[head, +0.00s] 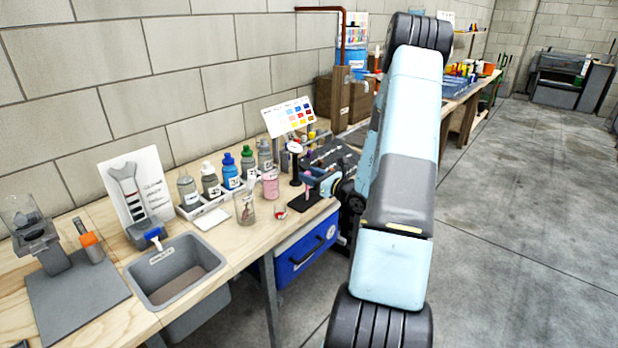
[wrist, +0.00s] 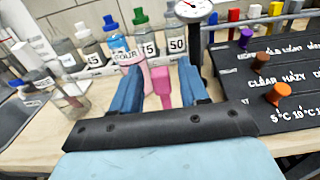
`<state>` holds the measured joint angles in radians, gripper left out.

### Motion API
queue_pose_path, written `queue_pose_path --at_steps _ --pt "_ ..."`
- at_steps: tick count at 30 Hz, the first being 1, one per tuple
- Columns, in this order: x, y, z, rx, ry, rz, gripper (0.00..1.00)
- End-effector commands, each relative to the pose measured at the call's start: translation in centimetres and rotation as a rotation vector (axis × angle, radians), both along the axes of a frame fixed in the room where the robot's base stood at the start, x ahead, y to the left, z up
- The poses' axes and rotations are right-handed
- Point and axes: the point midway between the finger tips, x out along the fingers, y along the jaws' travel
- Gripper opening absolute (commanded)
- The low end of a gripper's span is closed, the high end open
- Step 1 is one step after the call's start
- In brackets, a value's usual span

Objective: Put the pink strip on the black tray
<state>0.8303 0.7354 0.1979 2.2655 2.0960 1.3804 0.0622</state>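The pink strip (head: 308,184) stands roughly upright by the gauge stand, and its wider pink end shows between my fingers in the wrist view (wrist: 160,86). My gripper (head: 318,184) is at the bench's front edge with blue fingers spread either side of the strip; gaps show on both sides in the wrist view (wrist: 160,78). A small flat black base (head: 303,204) lies below the strip. A larger black surface with printed labels and coloured pegs (wrist: 262,88) lies right of my gripper. I cannot tell which of these is the black tray.
A dial gauge (head: 294,147) on a black post stands close behind the strip. A cup with pink content (head: 270,184) and a glass jar (head: 245,207) stand left. Several capped bottles (head: 230,171) stand in a rack behind. A grey sink (head: 175,272) is further left.

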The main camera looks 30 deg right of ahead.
Motion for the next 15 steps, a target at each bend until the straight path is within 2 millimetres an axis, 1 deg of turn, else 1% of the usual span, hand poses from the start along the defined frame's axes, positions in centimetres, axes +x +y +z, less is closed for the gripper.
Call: queue_pose_path --at_steps 9,11,15 --pt "0.0 0.0 0.3 0.0 0.0 0.0 0.45" --pt "-0.5 -0.2 0.2 0.001 0.001 -0.002 0.45" --pt "-2.4 -0.9 0.2 0.001 0.001 -0.003 0.45"
